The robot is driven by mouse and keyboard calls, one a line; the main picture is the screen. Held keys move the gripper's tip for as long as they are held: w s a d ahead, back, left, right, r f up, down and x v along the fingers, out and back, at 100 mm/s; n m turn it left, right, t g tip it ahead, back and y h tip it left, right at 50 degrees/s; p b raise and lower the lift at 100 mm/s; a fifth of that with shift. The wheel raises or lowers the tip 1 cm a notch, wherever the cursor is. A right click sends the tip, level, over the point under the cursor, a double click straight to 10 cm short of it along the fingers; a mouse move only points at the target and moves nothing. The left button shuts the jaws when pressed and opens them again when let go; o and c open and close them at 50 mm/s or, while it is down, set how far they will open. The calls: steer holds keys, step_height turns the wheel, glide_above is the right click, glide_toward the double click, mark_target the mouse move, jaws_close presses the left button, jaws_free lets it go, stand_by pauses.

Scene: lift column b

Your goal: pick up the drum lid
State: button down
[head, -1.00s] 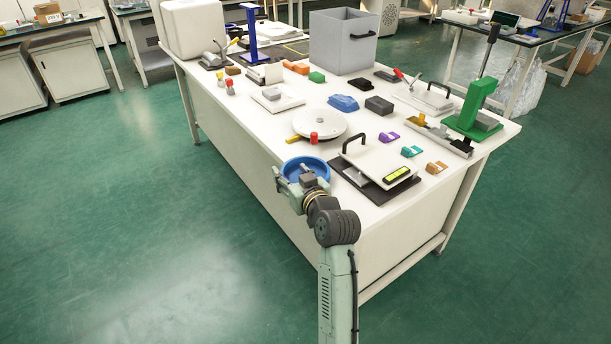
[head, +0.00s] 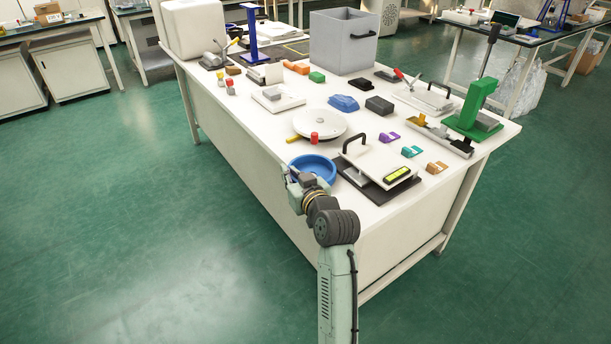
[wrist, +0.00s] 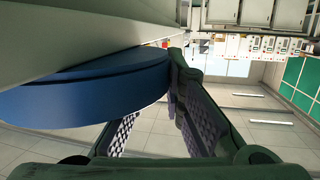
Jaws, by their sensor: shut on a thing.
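The drum lid (head: 318,168), a round blue dish-like piece with a raised rim, is at the near edge of the white table in the head view. In the wrist view the lid (wrist: 85,92) fills the upper left as a blue curved band. My gripper (head: 291,174) is at the lid's near left rim, shut on it. In the wrist view one finger touches the rim's right end, and the other finger's tip is hidden behind the lid. I cannot tell whether the lid is clear of the tabletop.
A white round turntable (head: 320,125) with a red knob stands just behind the lid. A white hinged plate with a black handle (head: 383,164) is close on its right. Several small blocks and fixtures cover the table beyond. The floor at the left is clear.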

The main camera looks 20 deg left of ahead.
steer(key=shift+w+d, duration=0.1)
steer(key=shift+d, duration=0.15)
steer(key=shift+r, duration=0.5)
step_height(320, 180, up, 2)
steer(key=shift+w+d+r+b, duration=0.1)
steer(key=shift+r+b, duration=0.05)
steer(key=shift+b, duration=0.25)
steer(key=s+a+r+b, duration=0.1)
steer(key=s+a+b, duration=0.1)
steer(key=s+a, duration=0.9)
steer(key=shift+s+a+r, duration=0.3)
steer(key=shift+s+r, duration=0.05)
steer(key=shift+s, duration=0.1)
steer(key=shift+d+f, duration=0.1)
